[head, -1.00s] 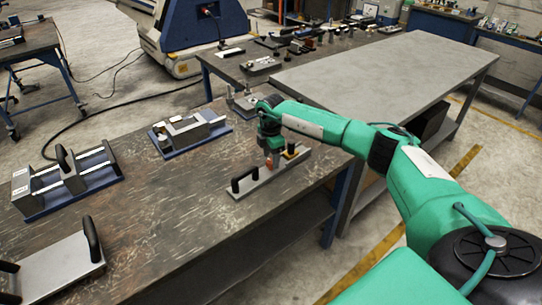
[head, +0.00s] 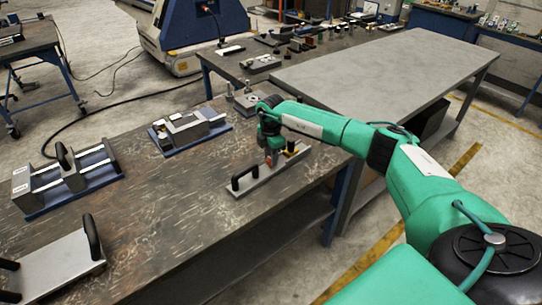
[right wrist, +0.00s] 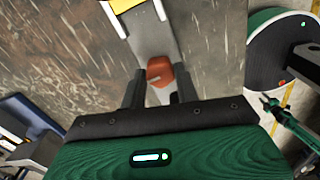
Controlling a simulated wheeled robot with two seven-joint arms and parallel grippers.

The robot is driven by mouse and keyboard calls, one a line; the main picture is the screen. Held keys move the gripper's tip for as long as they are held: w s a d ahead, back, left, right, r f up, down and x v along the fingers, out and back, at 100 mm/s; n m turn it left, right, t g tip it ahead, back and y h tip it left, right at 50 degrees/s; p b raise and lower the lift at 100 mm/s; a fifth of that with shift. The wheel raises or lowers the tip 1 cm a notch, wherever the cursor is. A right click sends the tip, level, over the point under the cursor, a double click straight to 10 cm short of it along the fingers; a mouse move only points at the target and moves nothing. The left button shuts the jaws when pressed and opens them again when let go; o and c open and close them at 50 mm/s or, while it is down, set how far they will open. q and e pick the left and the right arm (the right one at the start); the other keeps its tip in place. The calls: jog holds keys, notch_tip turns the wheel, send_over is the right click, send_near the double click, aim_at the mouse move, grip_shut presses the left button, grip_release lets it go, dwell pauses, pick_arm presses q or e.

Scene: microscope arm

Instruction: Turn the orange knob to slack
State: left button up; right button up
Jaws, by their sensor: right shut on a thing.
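The orange knob (right wrist: 160,71) sits on a grey metal plate (right wrist: 157,37) and shows between the two fingers of my right gripper (right wrist: 161,84) in the right wrist view. In the head view the knob (head: 269,160) is a small orange patch below the right gripper (head: 270,150), on the plate (head: 262,182) with black handles. My right gripper points down and is shut on the knob. The knob's far side and its exact turn angle are hard to tell. My left gripper is not in view.
A blue-based fixture (head: 188,133) stands behind and left of the plate. Another blue-based fixture (head: 66,184) and a handled plate (head: 62,268) lie farther left. The worktable (head: 165,225) is bare in front of the plate.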

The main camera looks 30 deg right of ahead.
jog(key=n+b, duration=0.1)
jog(key=n, duration=0.4)
jog(key=shift+n+b, duration=0.3)
jog(key=shift+n, duration=0.4)
jog(key=n+b, duration=0.1)
jog(key=n, duration=0.2)
jog(key=shift+n, duration=0.4)
jog(key=n+b, duration=0.2)
jog(key=n, duration=0.5)
jog(key=shift+b, duration=0.4)
jog(key=n+b, duration=0.1)
jog(key=n, duration=0.3)
jog(key=shift+n, duration=0.3)
jog(key=n+b, duration=0.1)
jog(key=n, duration=0.4)
jog(key=shift+n+b, duration=0.3)
jog(key=shift+b, duration=0.1)
jog(key=shift+n, duration=0.9)
jog(key=n+b, duration=0.1)
jog(key=n, duration=0.2)
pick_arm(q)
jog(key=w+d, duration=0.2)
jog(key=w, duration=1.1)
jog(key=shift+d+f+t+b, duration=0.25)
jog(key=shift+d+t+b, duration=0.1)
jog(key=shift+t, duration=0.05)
pick_arm(e)
jog(key=shift+n, duration=1.6)
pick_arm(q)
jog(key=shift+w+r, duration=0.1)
